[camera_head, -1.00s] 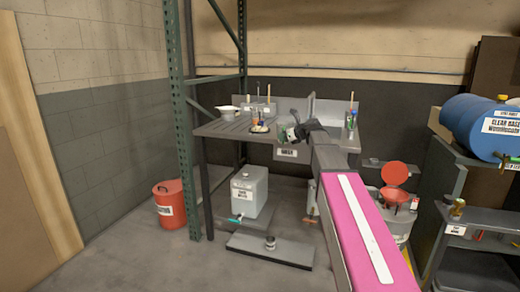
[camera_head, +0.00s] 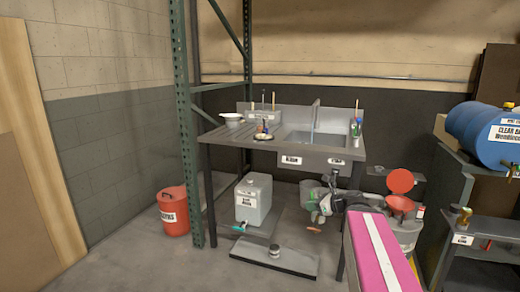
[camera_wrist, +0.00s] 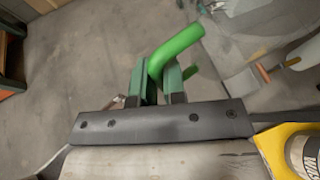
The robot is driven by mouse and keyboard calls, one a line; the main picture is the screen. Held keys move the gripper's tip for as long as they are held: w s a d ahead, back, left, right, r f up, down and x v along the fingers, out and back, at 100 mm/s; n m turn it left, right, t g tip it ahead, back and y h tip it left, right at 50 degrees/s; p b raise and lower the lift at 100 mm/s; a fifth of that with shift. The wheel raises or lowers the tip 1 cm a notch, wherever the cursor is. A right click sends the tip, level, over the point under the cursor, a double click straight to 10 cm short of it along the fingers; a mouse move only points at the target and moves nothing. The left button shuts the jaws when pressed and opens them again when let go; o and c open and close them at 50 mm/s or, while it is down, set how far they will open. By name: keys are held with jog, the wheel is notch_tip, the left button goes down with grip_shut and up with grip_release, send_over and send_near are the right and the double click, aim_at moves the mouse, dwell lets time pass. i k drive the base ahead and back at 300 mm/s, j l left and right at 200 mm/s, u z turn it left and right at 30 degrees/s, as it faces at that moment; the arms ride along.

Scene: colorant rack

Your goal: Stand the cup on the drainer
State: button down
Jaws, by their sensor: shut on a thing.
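My gripper (camera_head: 318,212) is low in front of the sink unit, below its top. In the wrist view its two green fingers (camera_wrist: 158,82) are shut on a bent green tube-like piece (camera_wrist: 178,48). I cannot tell whether this piece is part of the cup; no whole cup shows in the wrist view. The drainer (camera_head: 222,138) is the ribbed left part of the sink top, up and left of my gripper. A white bowl-like vessel (camera_head: 232,119) stands at its back left.
The sink basin (camera_head: 310,141) is right of the drainer. A small dish with things in it (camera_head: 263,136) lies between them. A white canister (camera_head: 253,199), a low grey platform (camera_head: 275,259) and a red bin (camera_head: 173,211) are on the floor.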

aim_at(249, 136)
jog(key=i+j, duration=0.2)
jog(key=j, duration=0.2)
jog(key=i+j, duration=0.15)
jog(key=j, duration=0.25)
jog(key=i+j, duration=0.2)
jog(key=j, duration=0.2)
